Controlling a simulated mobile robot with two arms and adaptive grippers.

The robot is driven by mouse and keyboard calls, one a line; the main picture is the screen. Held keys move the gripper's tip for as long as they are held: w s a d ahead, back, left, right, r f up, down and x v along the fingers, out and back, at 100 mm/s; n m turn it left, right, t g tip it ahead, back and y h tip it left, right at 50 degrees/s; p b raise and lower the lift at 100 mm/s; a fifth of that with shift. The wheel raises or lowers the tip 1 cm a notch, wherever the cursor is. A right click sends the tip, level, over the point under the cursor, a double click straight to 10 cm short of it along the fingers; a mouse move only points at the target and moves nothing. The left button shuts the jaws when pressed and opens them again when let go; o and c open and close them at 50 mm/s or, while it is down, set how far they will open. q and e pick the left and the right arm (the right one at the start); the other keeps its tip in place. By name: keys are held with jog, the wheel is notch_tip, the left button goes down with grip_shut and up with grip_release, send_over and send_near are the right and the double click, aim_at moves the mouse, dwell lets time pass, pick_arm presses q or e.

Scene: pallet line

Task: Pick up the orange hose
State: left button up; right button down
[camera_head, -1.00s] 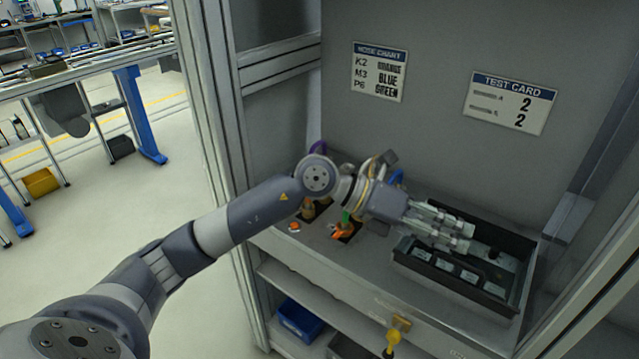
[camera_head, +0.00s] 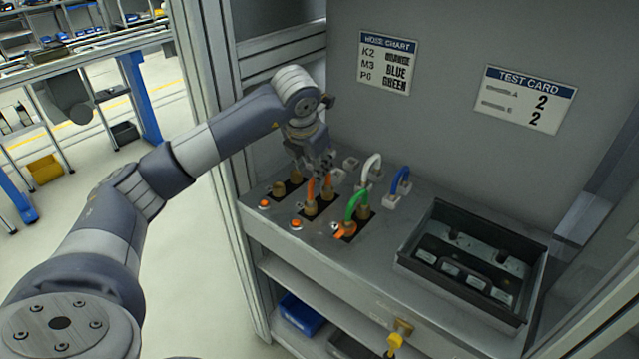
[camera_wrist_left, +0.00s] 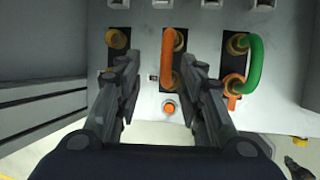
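The orange hose (camera_head: 311,189) is a short loop standing between two brass fittings on the bench panel, partly hidden by my left gripper in the head view. In the left wrist view the orange hose (camera_wrist_left: 168,60) runs between the two fingers. My left gripper (camera_head: 322,168) points down over it; in the wrist view its fingers (camera_wrist_left: 158,65) are apart, with the hose nearer the right finger. I cannot tell whether that finger touches it. My right gripper is not in view.
A green hose (camera_head: 353,205) stands just right of the orange one. White (camera_head: 371,168) and blue (camera_head: 401,182) hoses stand behind. A black-rimmed tray (camera_head: 404,262) is at the right. Orange buttons (camera_head: 296,224) line the front. Hose chart (camera_head: 388,63) and test card (camera_head: 525,99) hang behind.

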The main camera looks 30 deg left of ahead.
pick_arm(q)
jog(key=x, duration=0.1)
jog(key=p+x, duration=0.1)
jog(key=x, duration=0.1)
jog(key=p+x, duration=0.1)
jog(key=x, duration=0.1)
jog(key=shift+w+d, duration=0.1)
jog(key=shift+d, duration=0.35)
jog(key=shift+w+f, duration=0.1)
jog(key=shift+f, duration=0.15)
jog(key=shift+c, duration=1.3)
grip_shut()
